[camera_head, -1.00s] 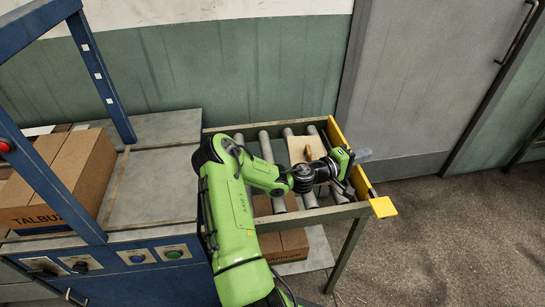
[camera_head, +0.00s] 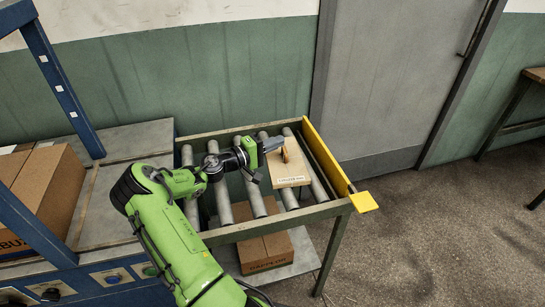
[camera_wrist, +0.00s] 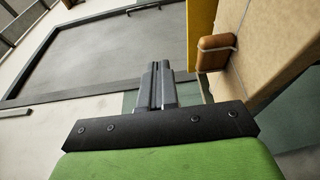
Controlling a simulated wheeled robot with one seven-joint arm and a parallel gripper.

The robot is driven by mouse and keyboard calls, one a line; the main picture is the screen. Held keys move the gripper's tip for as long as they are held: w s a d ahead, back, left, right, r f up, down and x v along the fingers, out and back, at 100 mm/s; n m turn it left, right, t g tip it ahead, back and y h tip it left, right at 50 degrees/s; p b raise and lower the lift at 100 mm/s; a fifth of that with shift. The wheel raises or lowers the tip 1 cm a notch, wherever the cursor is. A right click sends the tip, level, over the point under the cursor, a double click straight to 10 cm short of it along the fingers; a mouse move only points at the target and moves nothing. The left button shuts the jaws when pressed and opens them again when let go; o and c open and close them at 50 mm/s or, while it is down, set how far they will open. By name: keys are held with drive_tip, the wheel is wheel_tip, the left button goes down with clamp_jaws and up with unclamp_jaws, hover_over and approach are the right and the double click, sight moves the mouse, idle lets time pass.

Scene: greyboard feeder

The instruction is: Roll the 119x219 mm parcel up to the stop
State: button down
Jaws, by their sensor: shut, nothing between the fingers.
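The parcel (camera_head: 290,172) is a flat tan slab with a white size label and a brown grip block (camera_head: 285,154) on top. It lies on the rollers near their right end, with a gap showing between it and the yellow stop (camera_head: 325,160). My gripper (camera_head: 279,140) is shut and empty, close to the parcel's left and far side. In the wrist view, the shut fingers (camera_wrist: 160,86) are left of the parcel (camera_wrist: 268,50) and its grip block (camera_wrist: 216,52). Whether they touch the parcel I cannot tell.
The roller table (camera_head: 228,234) has a green frame and several grey rollers. A carton (camera_head: 265,250) lies on the shelf below. A blue frame (camera_head: 66,90) and another carton (camera_head: 50,190) stand at the left.

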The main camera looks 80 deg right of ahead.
sight(284, 155)
drive_tip(key=shift+w+f, duration=0.1)
drive_tip(key=shift+w, duration=1.05)
drive_tip(key=f, duration=0.1)
drive_tip(key=f+b, duration=0.1)
drive_tip(key=f, duration=0.1)
drive_tip(key=f+b, duration=0.1)
drive_tip(key=f, duration=0.1)
drive_tip(key=shift+s, duration=0.75)
drive_tip(key=shift+r, duration=0.1)
drive_tip(key=shift+s, duration=1.5)
drive_tip(key=shift+w, duration=0.3)
